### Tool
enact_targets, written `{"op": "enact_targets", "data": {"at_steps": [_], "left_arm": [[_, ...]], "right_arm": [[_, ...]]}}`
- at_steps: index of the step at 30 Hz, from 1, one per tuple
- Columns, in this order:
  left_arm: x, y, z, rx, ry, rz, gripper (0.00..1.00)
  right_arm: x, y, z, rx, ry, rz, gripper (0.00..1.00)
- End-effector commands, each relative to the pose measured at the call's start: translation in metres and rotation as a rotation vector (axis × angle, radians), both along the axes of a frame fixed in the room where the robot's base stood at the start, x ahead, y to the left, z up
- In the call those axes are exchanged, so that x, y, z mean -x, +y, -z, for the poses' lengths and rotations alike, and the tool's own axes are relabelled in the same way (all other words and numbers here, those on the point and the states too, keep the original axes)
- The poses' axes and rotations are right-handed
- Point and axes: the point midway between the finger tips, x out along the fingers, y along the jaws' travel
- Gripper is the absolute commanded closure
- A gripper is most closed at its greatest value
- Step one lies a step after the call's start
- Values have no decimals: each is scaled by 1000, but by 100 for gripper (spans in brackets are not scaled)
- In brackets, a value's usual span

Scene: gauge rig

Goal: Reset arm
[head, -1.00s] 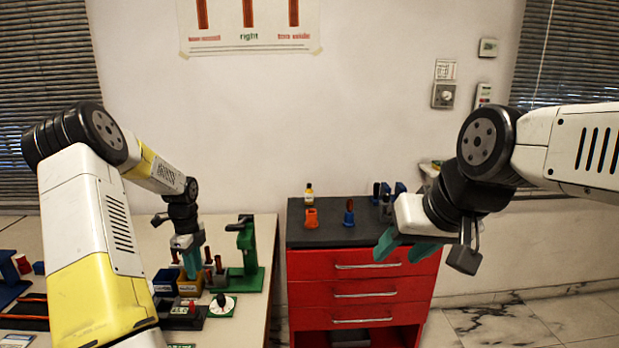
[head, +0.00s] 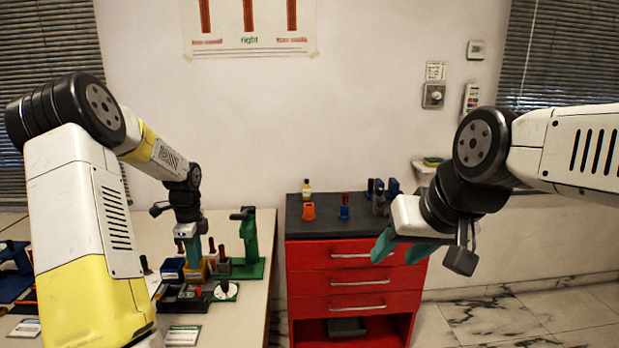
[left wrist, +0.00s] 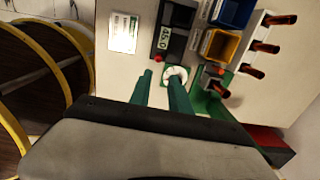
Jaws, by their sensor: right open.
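My left gripper (head: 188,252) is over the left table, its teal fingers pointing down near the blue and yellow bins. In the left wrist view its two fingers (left wrist: 160,90) are apart with nothing between them, above the white round dial (left wrist: 177,76). My right gripper (head: 402,250) is open and empty, in the air in front of the red cabinet's right side. A green stand (head: 250,245) with a dark top piece is upright to the right of my left gripper; it is apart from the fingers.
A gap separates table and cabinet.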

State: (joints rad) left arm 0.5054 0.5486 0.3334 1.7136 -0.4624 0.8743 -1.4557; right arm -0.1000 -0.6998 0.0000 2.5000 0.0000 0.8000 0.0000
Motion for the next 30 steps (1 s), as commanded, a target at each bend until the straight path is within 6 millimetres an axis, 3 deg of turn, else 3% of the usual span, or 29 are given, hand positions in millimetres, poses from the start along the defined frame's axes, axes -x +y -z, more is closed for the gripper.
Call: {"op": "enact_targets", "data": {"at_steps": [5, 11, 15, 21, 24, 30], "left_arm": [[13, -20, -40, -12, -44, -111, 77], [45, -52, -98, -4, -123, -317, 77], [85, -84, -145, 45, -205, -534, 77], [154, -123, -191, 189, -302, -862, 77], [189, -140, -205, 293, -329, -1023, 77], [246, -165, -212, 499, -321, -1279, 77]], "right_arm": [[0, 0, 0, 0, 0, 0, 54], [0, 0, 0, 0, 0, 0, 54], [0, 0, 0, 0, 0, 0, 54], [0, 0, 0, 0, 0, 0, 54], [0, 0, 0, 0, 0, 0, 54], [0, 0, 0, 0, 0, 0, 54]]}}
